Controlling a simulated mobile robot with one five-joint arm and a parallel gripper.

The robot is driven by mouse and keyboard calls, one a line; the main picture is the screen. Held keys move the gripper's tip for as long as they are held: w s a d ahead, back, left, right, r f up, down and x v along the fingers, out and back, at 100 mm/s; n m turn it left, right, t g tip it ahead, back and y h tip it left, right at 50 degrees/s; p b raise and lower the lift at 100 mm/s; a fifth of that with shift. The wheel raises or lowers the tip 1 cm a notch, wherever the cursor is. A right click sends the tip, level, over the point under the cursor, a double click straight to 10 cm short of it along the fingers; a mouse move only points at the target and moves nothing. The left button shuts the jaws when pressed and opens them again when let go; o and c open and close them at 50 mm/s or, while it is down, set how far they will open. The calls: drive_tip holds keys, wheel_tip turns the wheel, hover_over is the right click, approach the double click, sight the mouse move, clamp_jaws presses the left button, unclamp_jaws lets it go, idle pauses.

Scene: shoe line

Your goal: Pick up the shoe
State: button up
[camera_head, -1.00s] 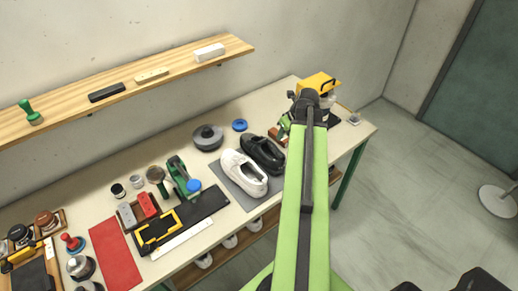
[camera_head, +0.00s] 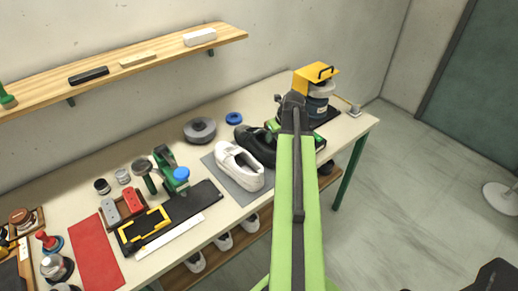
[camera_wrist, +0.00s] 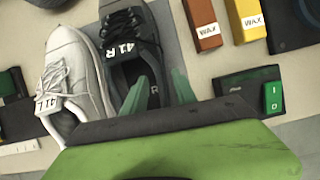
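A black shoe (camera_head: 256,146) marked "41 R" lies on a grey mat (camera_head: 226,178) beside a white shoe (camera_head: 239,165) marked "41 L". In the wrist view the black shoe (camera_wrist: 128,45) is right of the white shoe (camera_wrist: 77,85), toes away from me. My arm and gripper hide the shoe's heel end in the head view.
A brown wax block (camera_wrist: 203,25) and a yellow wax block (camera_wrist: 246,20) lie right of the black shoe. A green switch box (camera_wrist: 250,93) is near the right finger. A yellow-topped machine (camera_head: 317,78) stands at the table's right end. A grey round disc (camera_head: 200,130) lies behind the shoes.

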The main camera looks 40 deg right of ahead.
sight(269, 145)
drive_tip(key=b+x, duration=0.4)
drive_tip(key=x, duration=0.1)
drive_tip(key=shift+d+f, duration=0.15)
clamp_jaws()
idle(1.1)
